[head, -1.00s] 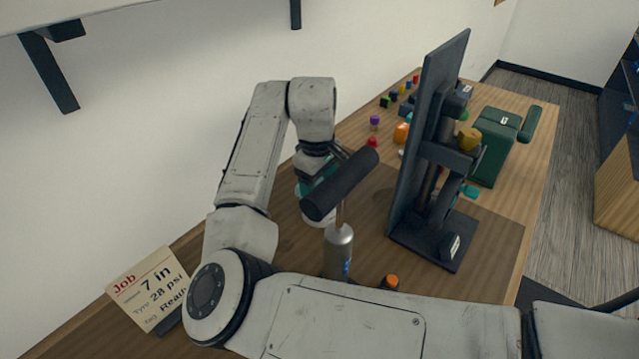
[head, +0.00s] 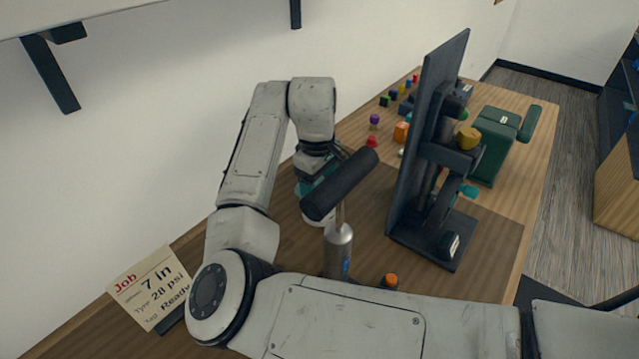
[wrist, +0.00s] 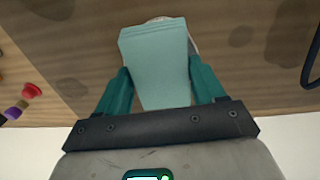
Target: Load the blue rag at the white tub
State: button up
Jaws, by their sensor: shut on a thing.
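The blue rag (wrist: 155,55) is a flat, pale teal-blue cloth in the wrist view. My gripper (wrist: 160,68) is shut on it, with one teal finger at each side. The rag hangs out past the fingertips, over the white tub (head: 317,219). In the wrist view only a thin pale edge of the tub shows behind the rag. In the head view the tub stands on the bench under my gripper (head: 312,188), partly hidden by the gripper and a dark cylinder. I cannot tell whether the rag touches the tub.
A dark roller-like cylinder (head: 340,184) above a silver pump-like body (head: 338,250) stands close in front of my gripper. A tall black stand (head: 430,150) is to the right. A job card (head: 150,288) is at the lower left. Small coloured pieces and a green box (head: 492,150) lie farther back.

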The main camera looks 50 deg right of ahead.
notch_tip(320, 180, up, 7)
jog(key=p, duration=0.7)
jog(key=shift+p, duration=0.4)
dwell(0.6)
